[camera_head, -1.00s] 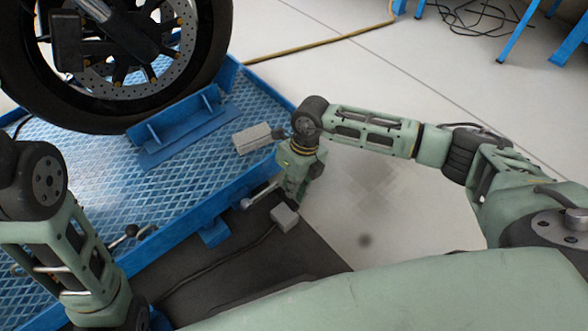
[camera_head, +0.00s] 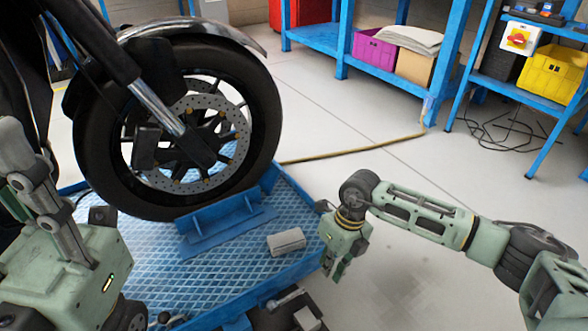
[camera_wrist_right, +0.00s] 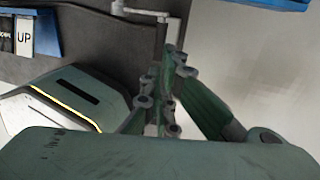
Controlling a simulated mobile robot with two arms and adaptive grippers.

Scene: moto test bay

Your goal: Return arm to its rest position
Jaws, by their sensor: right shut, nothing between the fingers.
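My right gripper (camera_head: 334,272) hangs at the end of the right arm in the head view, fingers downward. It is beside the right edge of the blue lift platform (camera_head: 215,262), and it is shut and empty. In the right wrist view its fingers (camera_wrist_right: 170,62) come together with nothing between them. My left gripper (camera_head: 35,185) is close to the camera at the left edge, pointing up. Its fingertips are seen edge-on and partly cut off, so its opening is unclear.
A motorcycle front wheel (camera_head: 178,150) stands on the platform behind a blue chock (camera_head: 225,221). A grey block (camera_head: 287,241) lies on the platform near my right gripper. A hose (camera_head: 350,150) crosses the floor. Blue shelving (camera_head: 325,40) stands at the back. Floor right of the platform is clear.

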